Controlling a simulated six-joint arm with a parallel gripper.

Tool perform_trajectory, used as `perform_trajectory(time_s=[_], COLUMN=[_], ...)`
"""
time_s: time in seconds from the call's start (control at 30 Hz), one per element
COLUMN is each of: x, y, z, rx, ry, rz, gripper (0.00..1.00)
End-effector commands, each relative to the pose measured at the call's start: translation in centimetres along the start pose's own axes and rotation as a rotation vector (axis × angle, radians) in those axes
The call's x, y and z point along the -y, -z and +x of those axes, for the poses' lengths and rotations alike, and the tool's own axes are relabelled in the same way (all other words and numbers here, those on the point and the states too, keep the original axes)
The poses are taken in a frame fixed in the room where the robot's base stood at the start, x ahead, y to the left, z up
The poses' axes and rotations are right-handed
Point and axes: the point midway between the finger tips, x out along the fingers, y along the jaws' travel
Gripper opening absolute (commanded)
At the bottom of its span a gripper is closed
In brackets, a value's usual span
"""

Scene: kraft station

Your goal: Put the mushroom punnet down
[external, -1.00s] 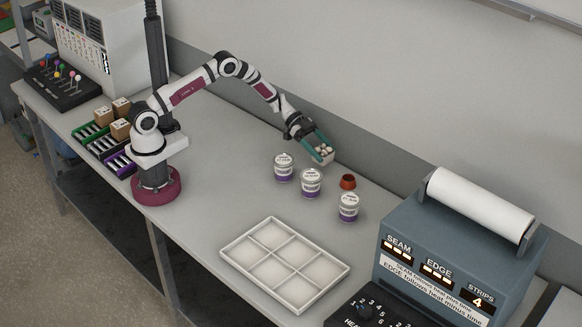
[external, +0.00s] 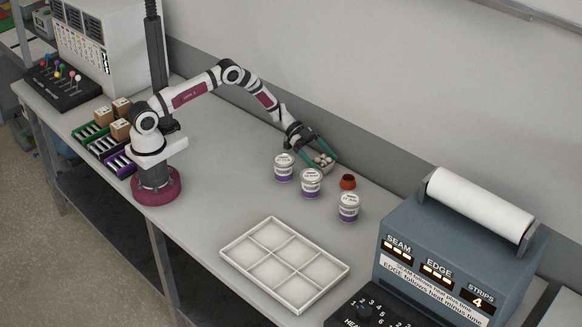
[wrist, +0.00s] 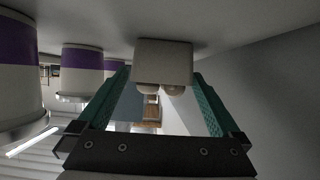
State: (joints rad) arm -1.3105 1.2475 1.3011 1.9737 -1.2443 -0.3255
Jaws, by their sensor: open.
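The mushroom punnet (external: 322,163) is a small pale box with whitish mushrooms in it. It stands on the table near the back wall, behind the white-and-purple tubs. In the wrist view the punnet (wrist: 163,62) shows between the green fingers, with mushrooms at its edge. My gripper (external: 320,153) is open, with its green fingers spread around the punnet. In the wrist view a gap shows between each finger of my gripper (wrist: 160,92) and the punnet's sides.
Three white-and-purple tubs (external: 311,184) stand close in front of the punnet. A small red-brown pot (external: 348,181) is to its right. A white compartment tray (external: 235,255) lies empty nearer the front. A blue-grey sealing machine (external: 440,255) stands at the right. The wall is close behind.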

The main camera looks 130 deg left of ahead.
Motion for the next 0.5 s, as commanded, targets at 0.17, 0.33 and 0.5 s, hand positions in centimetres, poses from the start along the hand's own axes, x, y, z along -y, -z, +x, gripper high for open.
perform_trajectory(time_s=[0.17, 0.33, 0.5], x=[0.2, 0.1, 0.1], y=[0.0, 0.1, 0.0], z=[-4.2, -8.9, -11.6], rx=[-0.001, -0.001, -0.001], ry=[0.005, 0.005, 0.003], rz=[-0.002, 0.0, 0.0], gripper=[1.0, 1.0, 1.0])
